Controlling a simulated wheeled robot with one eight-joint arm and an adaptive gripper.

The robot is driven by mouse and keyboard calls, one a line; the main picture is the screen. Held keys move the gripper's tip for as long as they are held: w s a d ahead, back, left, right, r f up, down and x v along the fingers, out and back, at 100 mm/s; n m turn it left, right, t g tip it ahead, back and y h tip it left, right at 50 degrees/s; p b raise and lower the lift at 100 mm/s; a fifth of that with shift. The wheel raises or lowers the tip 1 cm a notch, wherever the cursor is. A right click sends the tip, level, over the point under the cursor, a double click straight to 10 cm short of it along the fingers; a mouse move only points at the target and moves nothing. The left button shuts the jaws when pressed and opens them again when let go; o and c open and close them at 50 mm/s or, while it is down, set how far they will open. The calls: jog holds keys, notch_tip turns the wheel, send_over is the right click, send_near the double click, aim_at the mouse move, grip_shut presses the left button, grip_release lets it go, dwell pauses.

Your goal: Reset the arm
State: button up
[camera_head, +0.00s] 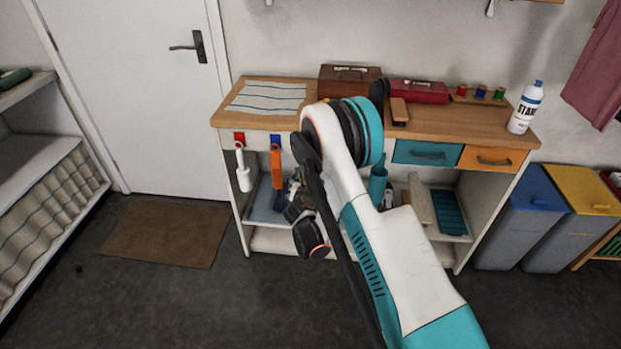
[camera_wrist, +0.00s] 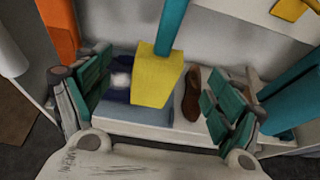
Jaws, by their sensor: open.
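My arm reaches forward over the front of a wooden-topped workbench (camera_head: 440,122). My gripper (camera_wrist: 155,85) is open in the wrist view, with its green finger pads spread apart at left and right. A yellow block (camera_wrist: 155,78) with a teal handle (camera_wrist: 172,27) shows between the fingers. I cannot tell how far beyond them it is. The fingers are not closed on it. In the head view the gripper (camera_head: 300,205) is a dark shape low before the bench's open shelves, partly hidden by my arm.
A white tool (camera_head: 243,170) and an orange tool (camera_head: 277,166) hang at the bench front, close left of the gripper. A brown shoe-like item (camera_wrist: 191,95) lies on the shelf. A white bottle (camera_head: 525,108) stands on the bench top.

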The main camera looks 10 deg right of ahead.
jog(key=s+d+r+m+g, duration=0.1)
jog(key=s+d+r+m, duration=0.1)
jog(key=s+r+m, duration=0.5)
jog(key=s+d+r+m+g+y, duration=0.1)
jog(key=s+r+m, duration=0.25)
jog(key=r, duration=0.75)
jog(key=s+d+r+m+g, duration=0.1)
jog(key=s+d+r+m, duration=0.1)
jog(key=s+r+m, duration=0.5)
jog(key=s+a+r+m+g+y, duration=0.1)
jog(key=s+r+m, duration=0.2)
jog(key=s+m, duration=0.4)
jog(key=s+a+r+m+g+y, duration=0.1)
jog(key=s+m, duration=0.7)
jog(key=s, duration=1.2)
notch_tip(320, 180, up, 2)
jog(key=shift+s+r+g+y, duration=0.15)
jog(key=shift+r+g+y, duration=0.05)
jog(key=shift+g+y, duration=0.35)
